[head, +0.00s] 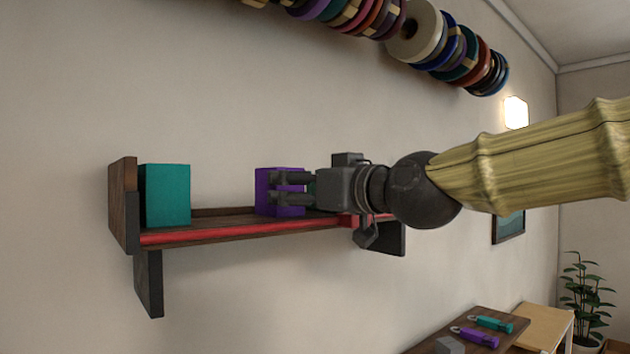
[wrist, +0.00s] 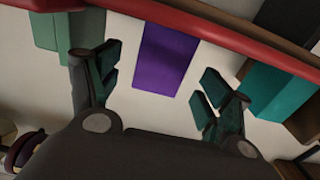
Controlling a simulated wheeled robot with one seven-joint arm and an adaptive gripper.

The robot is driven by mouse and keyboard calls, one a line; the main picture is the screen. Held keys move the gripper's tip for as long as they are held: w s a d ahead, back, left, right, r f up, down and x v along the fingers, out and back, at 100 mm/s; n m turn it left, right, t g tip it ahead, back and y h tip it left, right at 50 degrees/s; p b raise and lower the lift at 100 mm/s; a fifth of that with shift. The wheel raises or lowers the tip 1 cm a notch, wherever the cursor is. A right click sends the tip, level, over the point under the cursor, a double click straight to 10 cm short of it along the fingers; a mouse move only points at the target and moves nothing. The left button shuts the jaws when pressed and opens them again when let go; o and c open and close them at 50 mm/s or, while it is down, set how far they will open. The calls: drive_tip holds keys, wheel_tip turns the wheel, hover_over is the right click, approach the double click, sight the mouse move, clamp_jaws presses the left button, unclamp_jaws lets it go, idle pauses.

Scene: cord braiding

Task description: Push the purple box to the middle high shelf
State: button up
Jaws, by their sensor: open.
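The purple box (head: 263,205) stands upright on the wall shelf (head: 230,235), which has a red front edge. In the wrist view the purple box (wrist: 166,60) shows between and beyond my two spread fingers. My gripper (head: 276,188) is open and reaches in from the right. In the head view its fingers overlap the box's front and right part. The wrist view shows my gripper (wrist: 162,82) with nothing between its pads. I cannot tell whether a finger touches the box.
A teal box (head: 166,195) stands at the shelf's left end, by a wooden side panel (head: 123,205). A green box (wrist: 70,30) is mostly hidden behind my gripper in the head view. Spools (head: 415,32) hang above. A low table (head: 485,325) holds clamps at the lower right.

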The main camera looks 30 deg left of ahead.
drive_tip(key=shift+p+x, duration=1.15)
drive_tip(key=shift+x, duration=2.3)
drive_tip(key=shift+s, duration=0.1)
drive_tip(key=c, duration=1.2)
